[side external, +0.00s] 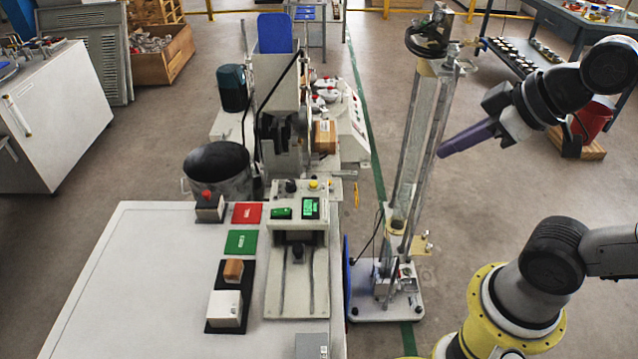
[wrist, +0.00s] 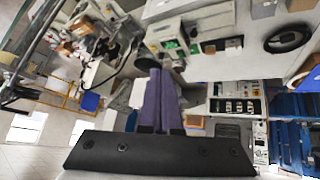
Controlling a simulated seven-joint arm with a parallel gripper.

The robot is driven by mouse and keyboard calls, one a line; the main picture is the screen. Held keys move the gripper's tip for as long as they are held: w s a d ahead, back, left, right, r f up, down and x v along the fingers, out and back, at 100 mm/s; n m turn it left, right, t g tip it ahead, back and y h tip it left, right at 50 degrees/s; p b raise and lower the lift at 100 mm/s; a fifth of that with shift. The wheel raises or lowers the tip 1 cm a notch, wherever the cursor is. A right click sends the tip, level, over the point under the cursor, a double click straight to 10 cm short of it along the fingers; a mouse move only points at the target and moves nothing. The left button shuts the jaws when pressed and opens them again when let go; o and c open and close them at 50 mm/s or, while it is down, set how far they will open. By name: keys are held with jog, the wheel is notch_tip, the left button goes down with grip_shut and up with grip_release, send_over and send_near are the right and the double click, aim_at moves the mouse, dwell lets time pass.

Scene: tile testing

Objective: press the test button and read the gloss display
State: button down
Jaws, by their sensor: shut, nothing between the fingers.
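A grey bench instrument (side external: 297,255) stands at the right end of the white table in the side external view. Its face has a small lit green display (side external: 311,207), too small to read, and a green rectangular element (side external: 281,213). A yellow button (side external: 313,184) and a black knob sit on its top edge. I cannot tell which is the test button. My gripper (side external: 440,153) has purple fingers, shut and empty, in the air to the right of the instrument and apart from it. In the wrist view the shut fingers (wrist: 162,73) point toward the instrument (wrist: 190,27).
A tall metal post stand (side external: 408,160) rises between my gripper and the instrument. A red-button box (side external: 208,209), a red card (side external: 246,213), a green card (side external: 241,242) and a black tray (side external: 213,325) with blocks lie left of the instrument. The table's left part is clear.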

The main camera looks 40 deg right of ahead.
jog(key=w+a+r+n+t, duration=0.2)
jog(key=w+r+n, duration=0.2)
jog(key=w, duration=0.7)
jog(key=n+h, duration=0.1)
jog(key=n, duration=0.1)
send_over(313, 185)
notch_tip(313, 185, down, 17)
jog(key=shift+s+d+g, duration=0.3)
jog(key=shift+s+d, duration=0.05)
jog(key=shift+s, duration=0.05)
jog(key=shift+f, duration=4.35)
jog(key=shift+f, duration=0.15)
jog(key=shift+f, duration=0.25)
